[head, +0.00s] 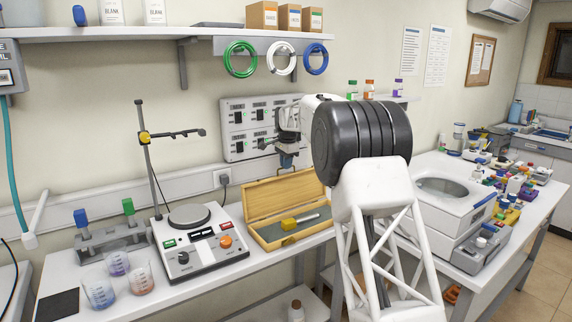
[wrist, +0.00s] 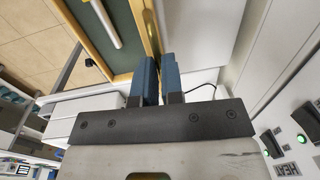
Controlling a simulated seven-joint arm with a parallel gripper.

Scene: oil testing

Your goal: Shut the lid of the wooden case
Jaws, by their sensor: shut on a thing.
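The wooden case (head: 292,238) lies open on the white bench in the head view. Its lid (head: 265,199) stands raised along the back side, towards the wall. A tool with a yellow block (head: 289,224) and a pale rod lies on the dark green lining inside. My gripper (head: 287,164) is at the lid's upper edge. In the wrist view my gripper's blue fingers (wrist: 160,66) are shut on the lid (wrist: 151,28), one on each side of its thin edge. The green lining (wrist: 110,28) shows left of the lid. The fingertips are small and partly hidden in the head view.
A hot plate device (head: 199,242) stands just left of the case. Beakers (head: 100,292) and a bottle rack (head: 112,238) are further left. A wall panel with switches (head: 239,145) is close behind the lid. A white machine (head: 445,205) stands on the right bench.

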